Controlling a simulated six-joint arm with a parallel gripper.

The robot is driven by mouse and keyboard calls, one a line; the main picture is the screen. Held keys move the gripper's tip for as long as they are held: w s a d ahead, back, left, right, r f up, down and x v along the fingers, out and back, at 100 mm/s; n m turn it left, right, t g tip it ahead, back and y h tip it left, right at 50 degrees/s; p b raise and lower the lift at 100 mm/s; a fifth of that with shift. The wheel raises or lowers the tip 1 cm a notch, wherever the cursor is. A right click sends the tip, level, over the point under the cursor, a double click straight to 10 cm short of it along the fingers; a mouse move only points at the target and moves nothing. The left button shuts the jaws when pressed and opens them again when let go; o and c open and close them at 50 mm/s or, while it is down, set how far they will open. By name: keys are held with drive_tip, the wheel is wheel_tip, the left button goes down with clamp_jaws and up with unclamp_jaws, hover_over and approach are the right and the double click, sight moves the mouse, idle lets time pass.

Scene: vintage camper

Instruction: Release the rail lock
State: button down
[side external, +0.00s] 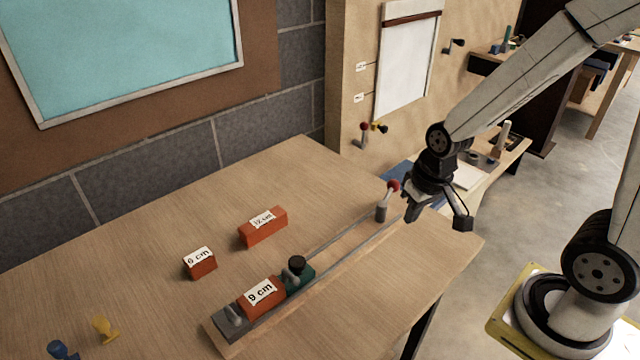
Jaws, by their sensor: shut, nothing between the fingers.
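A rail (340,243) runs diagonally along the wooden table. At its far right end stands a grey lever with a red knob (393,186), leaning a little to the right. Nearer the other end, a dark green carriage (303,279) with a black knob (297,262) sits on the rail. An orange block marked 9 cm (262,297) lies between the carriage and a grey end stop (234,321).
Orange blocks marked 12 cm (263,228) and 6 cm (200,264) stand left of the rail. Blue (62,350) and yellow (104,328) pieces are at the front left.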

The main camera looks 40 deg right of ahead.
drive_tip(key=w+d+f+m+t+y, duration=0.1)
drive_tip(key=d+f+m+t+y, duration=0.1)
drive_tip(key=d+m, duration=1)
drive_tip(key=d+f+m+t+y, duration=0.3)
drive_tip(key=d+m+t, duration=0.1)
drive_tip(key=d+m, duration=0.9)
drive_tip(key=shift+w+f+m+t, duration=0.25)
drive_tip(key=shift+w+m+t, duration=0.15)
drive_tip(key=shift+m, duration=0.7)
drive_tip(key=x, duration=1)
drive_tip(key=shift+s, duration=0.1)
drive_tip(key=shift+w+a+r, duration=0.1)
drive_tip(key=shift+w+a, duration=0.25)
drive_tip(key=shift+w, duration=0.25)
drive_tip(key=shift+w+a+r, duration=0.15)
drive_tip(key=shift+w+a, duration=0.2)
drive_tip(key=shift+w, duration=0.3)
drive_tip(key=shift+w+a+r, duration=0.15)
drive_tip(key=shift+w+a, duration=0.15)
drive_tip(key=shift+w, duration=0.2)
